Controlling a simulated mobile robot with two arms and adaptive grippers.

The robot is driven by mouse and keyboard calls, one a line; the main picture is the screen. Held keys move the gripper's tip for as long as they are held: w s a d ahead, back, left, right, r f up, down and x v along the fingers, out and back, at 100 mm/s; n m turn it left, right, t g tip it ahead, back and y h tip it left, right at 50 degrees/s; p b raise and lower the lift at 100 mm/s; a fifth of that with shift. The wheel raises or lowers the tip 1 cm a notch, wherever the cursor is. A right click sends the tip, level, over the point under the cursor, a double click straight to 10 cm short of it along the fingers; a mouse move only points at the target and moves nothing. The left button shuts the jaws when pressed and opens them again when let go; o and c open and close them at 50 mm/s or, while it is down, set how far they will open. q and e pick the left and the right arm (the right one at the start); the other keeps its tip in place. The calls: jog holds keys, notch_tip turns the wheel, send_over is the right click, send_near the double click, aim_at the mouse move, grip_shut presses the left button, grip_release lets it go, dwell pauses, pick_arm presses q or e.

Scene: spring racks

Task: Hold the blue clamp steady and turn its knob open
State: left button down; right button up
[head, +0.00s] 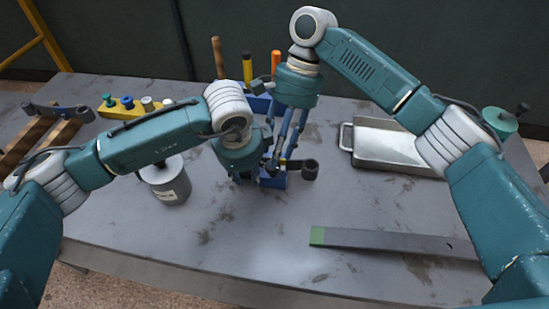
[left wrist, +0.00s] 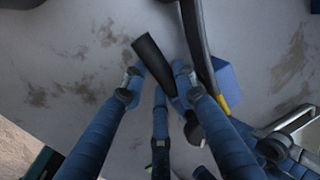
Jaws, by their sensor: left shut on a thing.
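The blue clamp (head: 277,182) stands near the middle of the table, mostly hidden behind my grippers. In the left wrist view a blue block of it (left wrist: 228,80) shows with a yellow strip beside it. My left gripper (head: 262,178) is low at the clamp; its blue fingers (left wrist: 157,75) are on either side of a dark bar with a black end (left wrist: 149,50), at the clamp. My right gripper (head: 283,150) points down from above at the clamp, its fingertips hidden. The knob cannot be told apart clearly.
A grey canister (head: 167,185) stands to the left. A metal tray (head: 385,165) is at the right, and a grey bar with a green end (head: 390,242) lies in front. Tools with orange and yellow handles (head: 247,68) stand behind. The front middle of the table is clear.

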aim_at(273, 169)
pick_arm(q)
jog(key=shift+a, duration=0.1)
pick_arm(e)
jog(key=shift+x, duration=1.75)
jog(key=c, duration=0.9)
jog(key=shift+o, duration=0.2)
jog(key=shift+a+r+n, duration=0.1)
jog(key=shift+a+n, duration=0.05)
jog(key=shift+n, duration=0.45)
jog(key=shift+n+h, duration=0.4)
jog(key=shift+n, duration=0.1)
jog(key=shift+a+n+g+h, duration=0.15)
jog(key=shift+n+g+h, duration=0.45)
jog(key=shift+n, duration=1.3)
pick_arm(q)
jog(key=shift+f, duration=0.1)
